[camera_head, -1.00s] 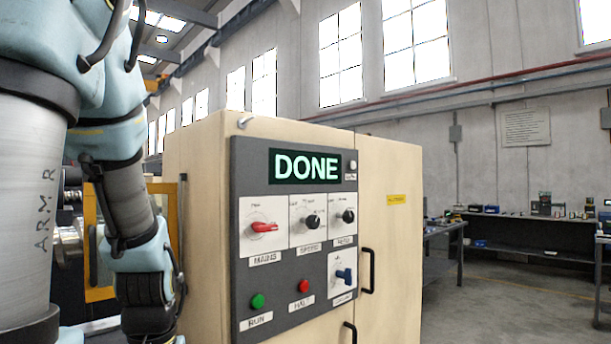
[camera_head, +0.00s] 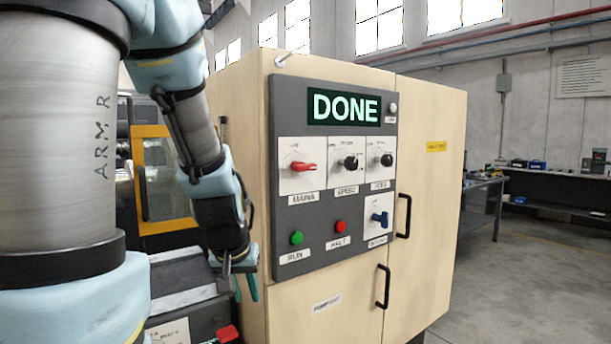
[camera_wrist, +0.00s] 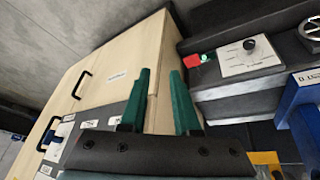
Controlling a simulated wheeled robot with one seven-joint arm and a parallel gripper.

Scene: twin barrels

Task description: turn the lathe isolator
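My gripper (camera_head: 246,287) hangs at the left side of the beige cabinet in the head view, apart from the cabinet's knobs. Its two green fingers stand apart with nothing between them in the wrist view (camera_wrist: 163,102). A red handle marked MAINS (camera_head: 302,167) lies about level on the cabinet's grey panel. In the wrist view, a black knob (camera_wrist: 249,44) on a white plate sits on a dark machine beyond the fingers, to the right. I cannot read that plate, and no label reading isolator is legible.
The beige cabinet (camera_head: 430,190) carries a screen reading DONE (camera_head: 344,107), two black knobs, a blue switch (camera_head: 380,218), a green button (camera_head: 296,238) and a red button (camera_head: 340,227). Black door handles (camera_head: 403,216) stick out. Dark machinery is at left; open floor is at right.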

